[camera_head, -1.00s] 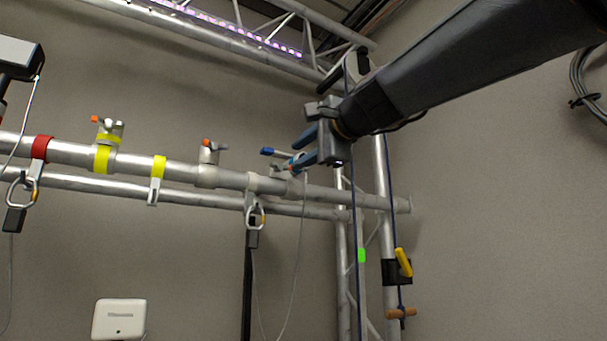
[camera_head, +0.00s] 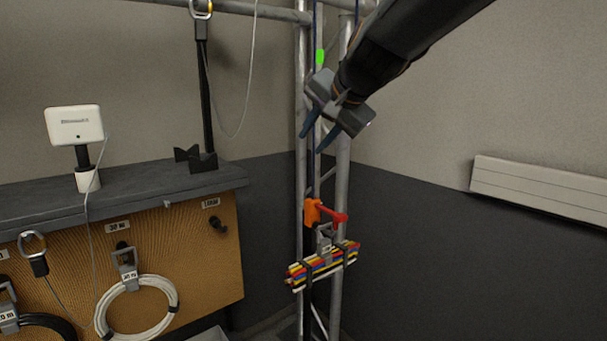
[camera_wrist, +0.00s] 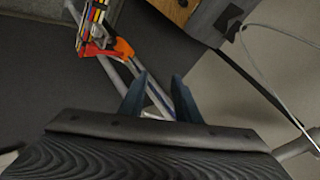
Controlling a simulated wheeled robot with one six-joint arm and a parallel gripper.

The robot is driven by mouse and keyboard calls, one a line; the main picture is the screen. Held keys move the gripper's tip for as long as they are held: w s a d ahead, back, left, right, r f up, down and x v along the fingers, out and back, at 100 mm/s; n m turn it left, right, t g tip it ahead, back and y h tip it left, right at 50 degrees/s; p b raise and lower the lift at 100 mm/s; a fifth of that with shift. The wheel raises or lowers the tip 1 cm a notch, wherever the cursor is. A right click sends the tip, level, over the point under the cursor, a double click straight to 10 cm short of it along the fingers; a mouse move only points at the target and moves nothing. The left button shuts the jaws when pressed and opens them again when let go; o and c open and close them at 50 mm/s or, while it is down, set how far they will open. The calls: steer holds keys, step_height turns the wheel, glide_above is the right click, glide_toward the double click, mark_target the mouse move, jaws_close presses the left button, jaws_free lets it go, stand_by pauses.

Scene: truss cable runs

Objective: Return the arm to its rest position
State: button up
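My gripper (camera_head: 318,135) is in front of the upright truss, pointing down and left in the head view. Its two blue fingers stand apart with nothing visible between them. In the wrist view the fingers (camera_wrist: 158,98) also show spread, with the truss tubes behind them. My dark arm comes in from the upper right of the head view. No mark for a rest position shows.
The upright truss (camera_head: 343,185) carries an orange clamp with a red handle (camera_head: 320,212) and a bundle of coloured cables (camera_head: 322,266) below my gripper. A workbench (camera_head: 120,205) with a white box (camera_head: 75,125) stands left. A wall panel (camera_head: 540,188) is at right.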

steer(key=s+d+f+n+g+h, duration=0.1)
steer(key=s+d+f+n+g, duration=0.1)
steer(key=s+d+f, duration=0.3)
steer(key=s+d+f+n+g+h, duration=0.2)
steer(key=s+d+f, duration=0.4)
steer(key=s+f, duration=0.6)
steer(key=s+d+f+n+g+h, duration=0.1)
steer(key=s+d+f+g, duration=0.3)
steer(key=s+f, duration=0.5)
step_height(320, 180, down, 8)
steer(key=shift+d+f+n, duration=0.15)
steer(key=shift+d+n, duration=0.55)
steer(key=shift+d, duration=0.2)
steer(key=shift+s, duration=0.1)
